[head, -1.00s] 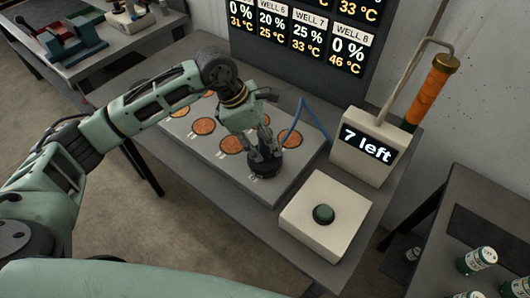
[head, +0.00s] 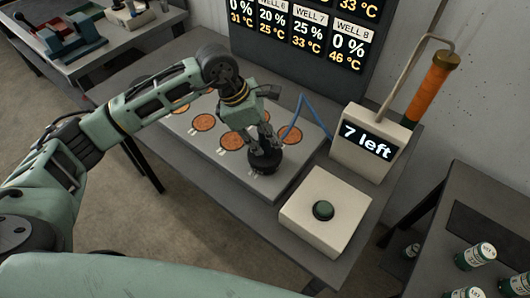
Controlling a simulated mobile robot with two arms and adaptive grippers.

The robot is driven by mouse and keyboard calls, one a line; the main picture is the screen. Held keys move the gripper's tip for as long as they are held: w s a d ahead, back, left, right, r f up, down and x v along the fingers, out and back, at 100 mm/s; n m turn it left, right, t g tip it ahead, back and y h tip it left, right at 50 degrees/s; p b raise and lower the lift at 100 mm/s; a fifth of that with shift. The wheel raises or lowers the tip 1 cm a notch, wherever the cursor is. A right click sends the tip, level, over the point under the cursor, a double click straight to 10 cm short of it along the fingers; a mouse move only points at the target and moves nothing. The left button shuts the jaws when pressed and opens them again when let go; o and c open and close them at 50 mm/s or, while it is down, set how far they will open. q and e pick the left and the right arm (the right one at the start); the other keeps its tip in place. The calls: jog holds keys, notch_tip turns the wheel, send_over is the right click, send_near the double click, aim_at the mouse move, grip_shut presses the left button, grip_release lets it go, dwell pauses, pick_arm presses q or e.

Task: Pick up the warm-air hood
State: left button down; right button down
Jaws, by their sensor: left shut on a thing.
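The warm-air hood (head: 265,161) is a small black round piece at the front right end of the pale well plate (head: 250,185). A blue hose (head: 291,122) runs close beside it. My left gripper (head: 264,146) is over the hood, pointing down, with its fingers shut on the hood's top. The hood looks to be at or very near the plate's surface; I cannot tell whether there is a gap. The well beneath it is hidden. My right gripper is not in view.
Orange-topped wells (head: 204,122) lie left of the hood. A wall display (head: 305,30) is behind. Labelled tins (head: 476,256) stand on the right table.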

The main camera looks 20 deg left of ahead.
pick_arm(q)
jog(key=shift+w+r, duration=0.1)
jog(key=shift+r, duration=0.05)
dwell(0.3)
jog(key=shift+r+b, duration=0.4)
jog(key=shift+r, duration=0.2)
notch_tip(320, 180, up, 3)
jog(key=shift+f+b, duration=0.1)
jog(key=shift+b, duration=0.55)
jog(key=s+d+r+b, duration=0.3)
jog(key=d+r, duration=0.3)
jog(key=d, duration=0.5)
jog(key=shift+s+r, duration=0.35)
jog(key=shift+r, duration=0.05)
jog(key=shift+w, duration=0.1)
